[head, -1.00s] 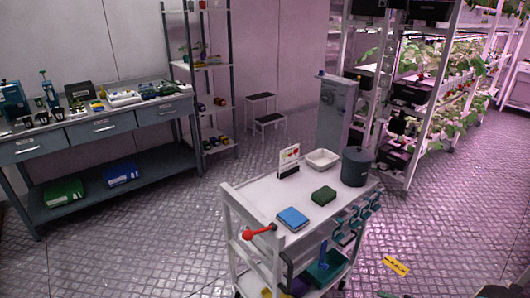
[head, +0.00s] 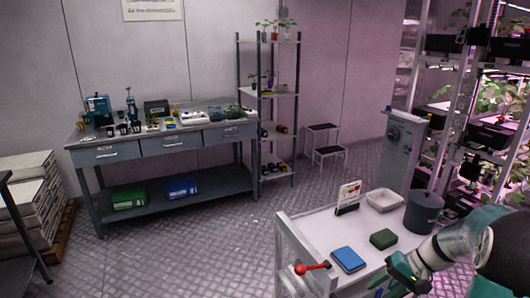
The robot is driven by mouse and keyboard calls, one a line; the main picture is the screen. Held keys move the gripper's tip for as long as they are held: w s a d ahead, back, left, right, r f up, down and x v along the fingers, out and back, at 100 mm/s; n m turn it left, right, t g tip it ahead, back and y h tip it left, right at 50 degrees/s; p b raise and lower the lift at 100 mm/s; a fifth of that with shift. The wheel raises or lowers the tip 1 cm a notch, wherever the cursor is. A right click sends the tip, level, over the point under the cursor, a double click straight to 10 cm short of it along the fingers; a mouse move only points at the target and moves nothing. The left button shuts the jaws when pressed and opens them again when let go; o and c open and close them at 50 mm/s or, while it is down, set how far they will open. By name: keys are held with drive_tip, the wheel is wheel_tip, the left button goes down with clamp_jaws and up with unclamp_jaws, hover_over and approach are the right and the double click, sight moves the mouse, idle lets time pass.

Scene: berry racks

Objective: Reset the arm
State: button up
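My arm enters from the lower right of the head view, with a pale link and a dark and teal joint. Its end, my gripper (head: 394,282), is small and dark with green parts. It appears over or in front of the right front part of the white cart (head: 315,226). The fingertips are too small and too near the frame's bottom to tell whether they are open or shut. I see nothing clearly held.
The cart carries a blue box (head: 348,259), a green block (head: 383,239), a white tray (head: 385,200), a dark grey bin (head: 423,212) and a small sign (head: 348,197). A workbench (head: 165,142) stands at the back left. The ribbed floor (head: 200,240) between is clear.

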drive_tip(key=s+a+r+n+t+h, duration=0.2)
drive_tip(key=s+a+r+h, duration=0.1)
drive_tip(key=s+a+r, duration=0.5)
drive_tip(key=s+a+r+n+t+h, duration=0.1)
drive_tip(key=s+a+r+h, duration=0.3)
drive_tip(key=s+a+r, duration=0.4)
drive_tip(key=a+n, duration=0.1)
drive_tip(key=a, duration=0.3)
drive_tip(key=shift+t, duration=0.4)
